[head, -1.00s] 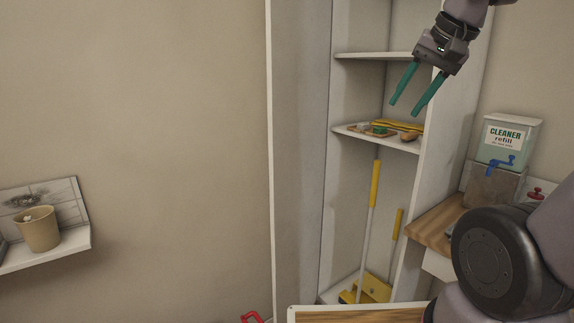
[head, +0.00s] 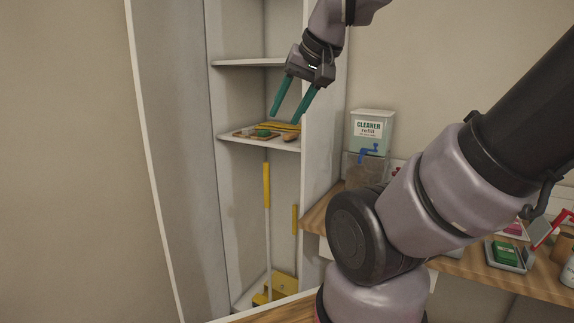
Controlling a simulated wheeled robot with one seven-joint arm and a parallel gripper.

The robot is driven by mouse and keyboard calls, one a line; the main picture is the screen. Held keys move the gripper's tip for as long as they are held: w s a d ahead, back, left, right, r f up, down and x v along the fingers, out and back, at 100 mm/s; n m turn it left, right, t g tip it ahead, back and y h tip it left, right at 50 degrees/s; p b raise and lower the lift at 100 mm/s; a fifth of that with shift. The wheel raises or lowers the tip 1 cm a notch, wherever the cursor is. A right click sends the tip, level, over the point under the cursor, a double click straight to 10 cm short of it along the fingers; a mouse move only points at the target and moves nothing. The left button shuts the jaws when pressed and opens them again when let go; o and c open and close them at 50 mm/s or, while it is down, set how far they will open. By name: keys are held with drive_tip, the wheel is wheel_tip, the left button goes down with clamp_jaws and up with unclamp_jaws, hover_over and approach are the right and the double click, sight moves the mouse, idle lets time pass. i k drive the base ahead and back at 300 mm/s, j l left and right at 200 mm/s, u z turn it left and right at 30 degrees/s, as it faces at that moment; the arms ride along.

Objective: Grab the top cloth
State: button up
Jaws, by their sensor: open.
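A yellow cloth (head: 283,126) lies flat at the back of the middle shelf in the tall open cabinet. It looks like a thin stack, but I cannot tell the separate layers. My gripper (head: 286,114) is open, with two green fingers pointing down and to the left. In the picture its fingertips show just above the cloth and partly in front of it. Nothing is between the fingers. I cannot tell how far they are from the cloth in depth.
The middle shelf (head: 232,138) also holds a tray (head: 243,134) with small items and a brown brush (head: 291,137). An upper shelf (head: 240,63) sits above. Yellow-handled tools (head: 267,190) stand below. Right of the cabinet, a cleaner dispenser (head: 370,132) stands by a wooden counter (head: 480,272).

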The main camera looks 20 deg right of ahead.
sight(504, 253)
drive_tip(key=z, duration=2.3)
drive_tip(key=k+j+z, duration=0.1)
drive_tip(key=z, duration=0.2)
drive_tip(key=k+j+z, duration=0.1)
drive_tip(key=z, duration=0.25)
drive_tip(key=k, duration=0.1)
